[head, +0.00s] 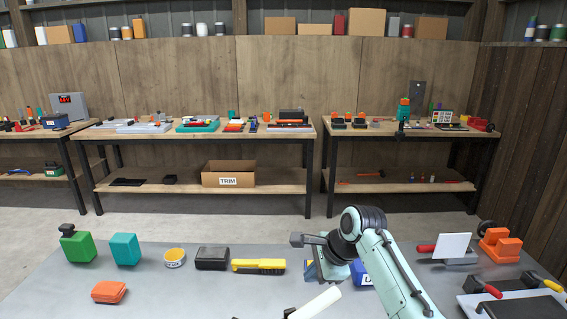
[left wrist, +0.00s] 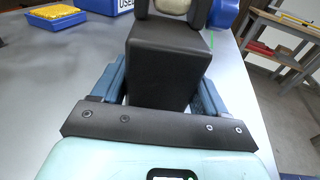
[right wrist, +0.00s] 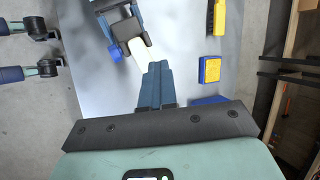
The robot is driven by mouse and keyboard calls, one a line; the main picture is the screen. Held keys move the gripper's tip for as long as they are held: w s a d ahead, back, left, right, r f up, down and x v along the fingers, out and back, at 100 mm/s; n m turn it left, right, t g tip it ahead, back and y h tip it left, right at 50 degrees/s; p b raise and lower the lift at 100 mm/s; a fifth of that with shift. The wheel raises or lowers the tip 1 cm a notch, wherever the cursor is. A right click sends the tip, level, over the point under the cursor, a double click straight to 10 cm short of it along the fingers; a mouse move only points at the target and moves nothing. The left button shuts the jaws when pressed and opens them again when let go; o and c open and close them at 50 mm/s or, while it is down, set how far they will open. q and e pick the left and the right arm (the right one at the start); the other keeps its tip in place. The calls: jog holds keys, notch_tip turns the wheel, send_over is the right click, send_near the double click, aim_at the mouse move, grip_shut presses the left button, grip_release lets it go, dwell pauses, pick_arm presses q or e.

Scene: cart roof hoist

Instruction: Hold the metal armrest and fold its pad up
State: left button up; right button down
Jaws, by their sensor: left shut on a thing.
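The armrest shows as a dark metal block (left wrist: 165,62) in the left wrist view. My left gripper (left wrist: 162,80) is shut on it, one blue finger on each side. At the block's far end a cream pad (left wrist: 173,5) sits between two dark brackets. In the head view the pale pad (head: 316,302) slants up to the right at the bottom edge. In the right wrist view the pad (right wrist: 137,50) runs from the dark bracket to my right gripper (right wrist: 158,68). The right fingers are together at its end; whether they touch it is unclear. The left gripper is outside the head view.
On the grey table are a yellow brush (head: 258,266), a black box (head: 212,258), a yellow tin (head: 174,257), green and teal blocks and an orange block (head: 109,291). Red-handled tools crowd the right side.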

jog(key=shift+a+r, duration=0.1)
jog(key=shift+s+a+r, duration=0.15)
jog(key=shift+a+r, duration=0.2)
jog(key=shift+r, duration=0.25)
jog(key=shift+s+a+r, duration=0.15)
jog(key=shift+a+r, duration=0.3)
jog(key=shift+r, duration=0.3)
jog(key=c, duration=0.5)
grip_release()
jog(key=shift+c, duration=0.4)
